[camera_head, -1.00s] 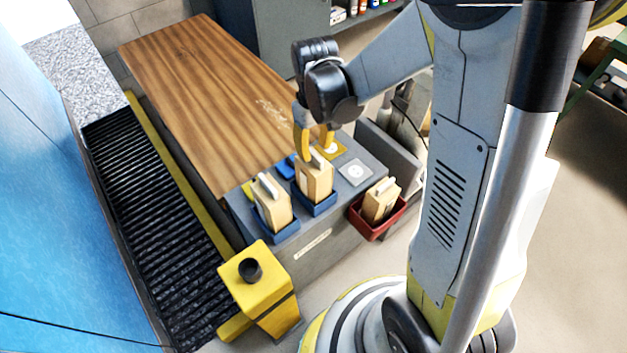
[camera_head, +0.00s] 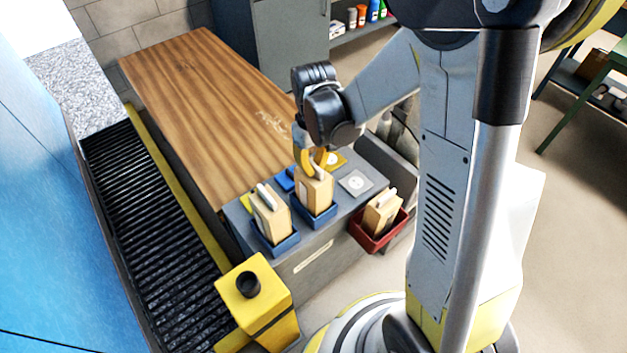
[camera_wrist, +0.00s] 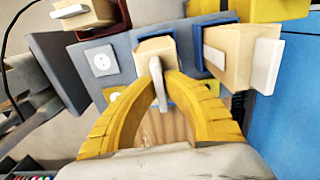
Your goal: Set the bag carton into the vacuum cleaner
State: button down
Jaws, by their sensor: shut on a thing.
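Three tan cartons with pale upright handles are in view. The middle carton (camera_head: 317,191) stands in a blue tray (camera_head: 316,214); it also shows in the wrist view (camera_wrist: 154,47). My gripper (camera_head: 316,170) is over it, its yellow fingers shut on the pale handle (camera_wrist: 158,86). The left carton (camera_head: 270,214) stands in another blue tray (camera_head: 282,246). The third carton (camera_head: 381,213) leans in a red bin (camera_head: 372,240) at the right. I cannot tell for certain which thing is the vacuum cleaner. The fingers partly hide the middle carton's top.
The blue trays stand on a grey bench end (camera_head: 330,245) beside a wooden top (camera_head: 205,95). A yellow post (camera_head: 258,298) with a black knob stands in front. A black ribbed belt (camera_head: 150,225) runs along the left. A white round-marked plate (camera_head: 355,183) lies right of the trays.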

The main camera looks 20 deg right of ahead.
notch_tip(320, 180, up, 17)
jog(key=p, duration=0.9)
jog(key=shift+p, duration=0.4)
jog(key=shift+f, duration=0.1)
